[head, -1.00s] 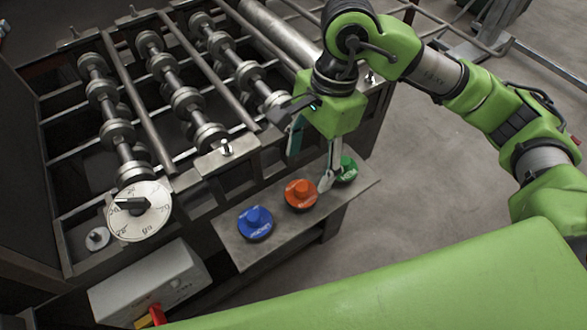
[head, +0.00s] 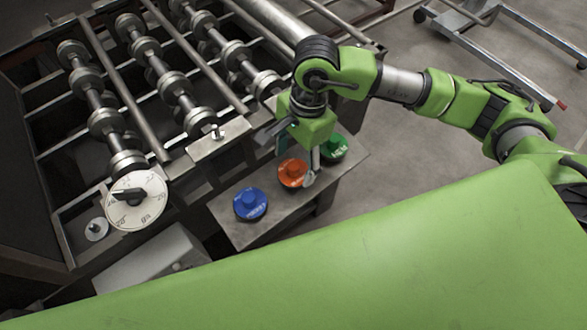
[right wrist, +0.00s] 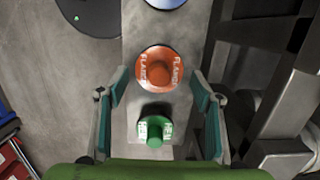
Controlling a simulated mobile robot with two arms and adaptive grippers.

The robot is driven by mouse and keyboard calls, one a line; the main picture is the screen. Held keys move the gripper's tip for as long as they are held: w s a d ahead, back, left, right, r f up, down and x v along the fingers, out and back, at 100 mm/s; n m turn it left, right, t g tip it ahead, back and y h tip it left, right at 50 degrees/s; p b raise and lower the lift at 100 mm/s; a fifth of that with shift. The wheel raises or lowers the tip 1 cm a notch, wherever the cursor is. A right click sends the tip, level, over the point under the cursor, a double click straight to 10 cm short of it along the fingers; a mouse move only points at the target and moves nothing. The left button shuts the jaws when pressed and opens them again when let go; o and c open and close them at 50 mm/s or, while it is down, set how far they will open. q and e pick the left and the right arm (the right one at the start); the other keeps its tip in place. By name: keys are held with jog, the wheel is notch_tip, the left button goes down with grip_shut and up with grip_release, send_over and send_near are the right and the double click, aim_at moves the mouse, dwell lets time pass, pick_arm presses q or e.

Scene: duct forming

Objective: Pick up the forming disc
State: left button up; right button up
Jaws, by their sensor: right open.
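Three knobbed forming discs lie in a row on a grey metal shelf (head: 237,229): a blue disc (head: 251,204), an orange disc (head: 292,173) and a green disc (head: 334,150). My right gripper (head: 298,163) is open and empty above the orange and green end of the row. In the right wrist view its fingers (right wrist: 160,88) stand on either side of the row. The orange disc (right wrist: 160,68), lettered "FLANGE", lies near the fingertips, and the green disc (right wrist: 155,128) shows between the fingers. The blue disc (right wrist: 166,2) is cut off at the top. My left gripper is out of view.
The forming machine with its roller shafts (head: 160,75) and a white dial (head: 137,201) stands left of and behind the shelf. A grey box (head: 160,262) sits below the dial. A wheeled metal frame (head: 490,45) stands at the back right. Floor right of the shelf is clear.

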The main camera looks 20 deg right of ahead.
aim_at(295, 164)
jog(key=shift+s+a+f+p, duration=0.15)
jog(key=shift+f+p, duration=0.4)
jog(key=shift+f, duration=1.4)
jog(key=c, duration=1.1)
jog(key=shift+c, duration=0.9)
jog(key=shift+r, duration=0.1)
